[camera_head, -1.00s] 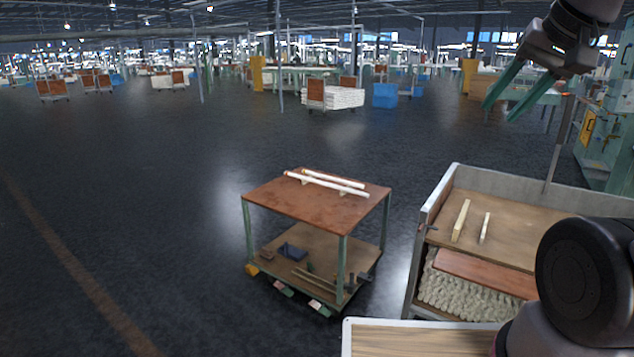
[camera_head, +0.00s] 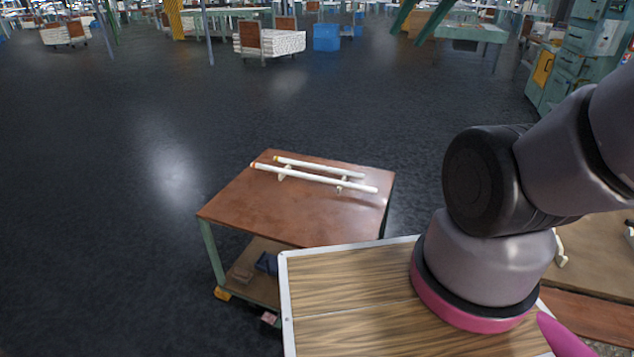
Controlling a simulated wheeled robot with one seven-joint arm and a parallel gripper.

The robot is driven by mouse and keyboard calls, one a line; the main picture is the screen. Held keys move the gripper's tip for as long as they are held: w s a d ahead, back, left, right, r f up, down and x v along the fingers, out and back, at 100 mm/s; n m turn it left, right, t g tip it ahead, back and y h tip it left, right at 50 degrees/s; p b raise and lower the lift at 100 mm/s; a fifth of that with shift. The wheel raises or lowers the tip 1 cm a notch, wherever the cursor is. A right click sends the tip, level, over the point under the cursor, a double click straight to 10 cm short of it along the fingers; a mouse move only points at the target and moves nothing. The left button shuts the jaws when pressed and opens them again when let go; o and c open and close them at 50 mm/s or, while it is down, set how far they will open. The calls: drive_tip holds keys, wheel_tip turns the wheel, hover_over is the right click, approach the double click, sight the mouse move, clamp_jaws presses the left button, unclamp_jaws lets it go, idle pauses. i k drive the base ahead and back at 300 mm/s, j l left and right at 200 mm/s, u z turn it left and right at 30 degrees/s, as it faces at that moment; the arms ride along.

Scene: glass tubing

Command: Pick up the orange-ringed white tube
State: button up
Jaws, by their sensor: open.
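The orange-ringed white tube (camera_head: 315,178) lies on the brown top of a small cart (camera_head: 265,212), with its orange ring at the left end. It is the nearer of two white tubes and rests on small pale supports. The other white tube (camera_head: 320,167), with a yellow ring at its left end, lies just behind it. My gripper (camera_head: 406,37) shows only its two green fingers at the top edge. They are apart, with nothing seen between them, and are well away from the tubes. The rest of the gripper is out of view.
A wood-topped surface with a white rim (camera_head: 290,310) is in front, beneath my arm, and covers part of the cart. Another wooden surface (camera_head: 606,250) is at right, partly hidden. Dark floor to the left is clear. A blue box (camera_head: 327,38) stands far behind.

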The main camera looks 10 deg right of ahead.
sight(359, 188)
drive_tip(key=i+j, duration=0.1)
drive_tip(key=j+z, duration=0.2)
drive_tip(key=j, duration=0.55)
drive_tip(key=k+j+z, duration=0.2)
drive_tip(key=j, duration=0.5)
drive_tip(key=i+j+z, duration=0.1)
drive_tip(key=j, duration=0.25)
drive_tip(key=i+j+z, duration=0.15)
drive_tip(key=j, duration=0.2)
drive_tip(key=i+j+z, duration=0.1)
drive_tip(key=j, duration=0.25)
drive_tip(key=i+j+z, duration=0.25)
drive_tip(key=i, duration=0.2)
